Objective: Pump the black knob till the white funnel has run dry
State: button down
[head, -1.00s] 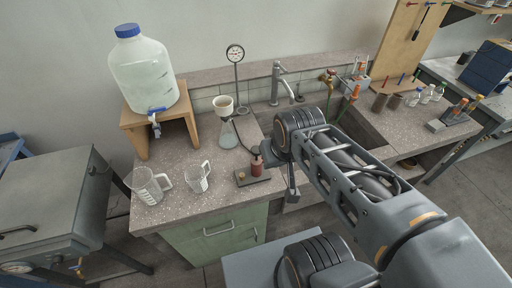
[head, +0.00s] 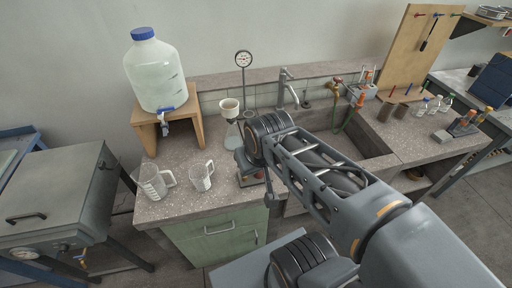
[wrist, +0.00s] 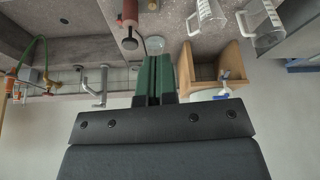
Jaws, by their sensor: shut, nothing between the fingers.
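The white funnel (head: 228,105) sits on top of a glass flask (head: 232,138) on the bench; I cannot tell how much liquid it holds. In the wrist view, the hand pump shows a red body (wrist: 130,12) and a thin rod ending in the black knob (wrist: 129,43). The flask also shows there, partly hidden (wrist: 155,43). My gripper (wrist: 153,60) is shut and empty, its green fingers together beside the knob in that picture, with no contact visible. In the head view, my wrist hides the knob and most of the pump.
Two clear measuring jugs (head: 153,183) (head: 202,176) stand left of the pump. A gauge (head: 243,59) on a stem and a tap (head: 284,88) rise behind. A water carboy (head: 155,72) sits on a wooden stand (head: 148,133). The sink (head: 345,148) lies right.

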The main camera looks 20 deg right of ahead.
jog(key=w+d+m+g, duration=0.1)
jog(key=w+d, duration=0.3)
jog(key=w, duration=0.4)
jog(key=w+d+r+m+g, duration=0.1)
jog(key=w+d+g, duration=0.2)
jog(key=w+d, duration=0.2)
jog(key=w, duration=0.3)
jog(key=shift+f, duration=0.1)
notch_tip(320, 180, down, 14)
jog(key=shift+r+p, duration=0.1)
jog(key=shift+p, duration=1.05)
notch_tip(320, 180, down, 4)
jog(key=b, duration=0.3)
jog(key=shift+f, duration=0.25)
jog(key=shift+s+r, duration=0.1)
jog(key=shift+s, duration=0.05)
